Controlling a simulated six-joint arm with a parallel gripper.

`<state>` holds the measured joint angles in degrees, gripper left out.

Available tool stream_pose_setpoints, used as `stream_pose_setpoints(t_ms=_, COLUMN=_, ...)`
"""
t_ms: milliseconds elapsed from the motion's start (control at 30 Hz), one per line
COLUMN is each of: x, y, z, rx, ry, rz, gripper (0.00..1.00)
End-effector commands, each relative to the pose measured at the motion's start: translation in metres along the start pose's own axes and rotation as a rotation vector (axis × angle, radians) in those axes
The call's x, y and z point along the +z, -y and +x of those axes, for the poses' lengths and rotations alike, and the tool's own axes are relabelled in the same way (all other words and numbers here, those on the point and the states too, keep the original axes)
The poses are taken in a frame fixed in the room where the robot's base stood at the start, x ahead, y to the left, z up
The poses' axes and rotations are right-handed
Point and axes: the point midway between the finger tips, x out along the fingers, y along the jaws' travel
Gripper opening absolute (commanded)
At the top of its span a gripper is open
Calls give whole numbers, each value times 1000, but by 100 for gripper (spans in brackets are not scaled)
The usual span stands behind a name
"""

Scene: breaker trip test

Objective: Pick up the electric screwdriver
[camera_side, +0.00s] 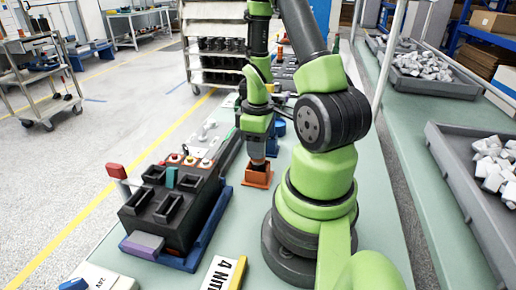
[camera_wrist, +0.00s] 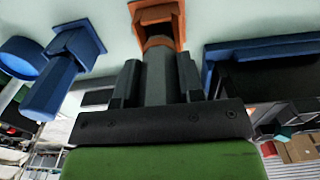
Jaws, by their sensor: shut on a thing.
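My gripper (camera_side: 258,146) points down above a small orange holder (camera_side: 258,177) on the bench. In the wrist view my gripper's two dark fingers (camera_wrist: 157,75) are closed on either side of a dark grey body, which appears to be the electric screwdriver (camera_wrist: 157,82). Its end reaches into the orange holder, which also shows in the wrist view (camera_wrist: 157,14). The screwdriver's tip is hidden inside the holder. In the side view the screwdriver is mostly covered by my gripper.
A black test fixture (camera_side: 172,205) on a blue base stands left of the holder. A blue holder (camera_wrist: 75,45) and a round blue thing (camera_wrist: 22,58) stand close by. Grey trays of white parts (camera_side: 480,170) are on the right bench. A label card (camera_side: 222,273) lies in front.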

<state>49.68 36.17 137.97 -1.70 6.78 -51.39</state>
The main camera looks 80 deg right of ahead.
Motion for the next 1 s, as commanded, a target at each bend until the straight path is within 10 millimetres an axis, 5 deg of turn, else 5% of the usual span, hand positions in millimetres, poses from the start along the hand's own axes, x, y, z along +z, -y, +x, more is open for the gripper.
stream_pose_setpoints(t_ms=767, x=-3, y=-1, z=-91, rx=5, ry=-4, rz=-6, gripper=12)
stream_pose_setpoints(t_ms=867, x=-15, y=0, z=-100, rx=5, ry=-2, rz=-48, gripper=12)
stream_pose_setpoints(t_ms=1000, x=-57, y=9, z=-118, rx=7, ry=-2, rz=-173, gripper=12)
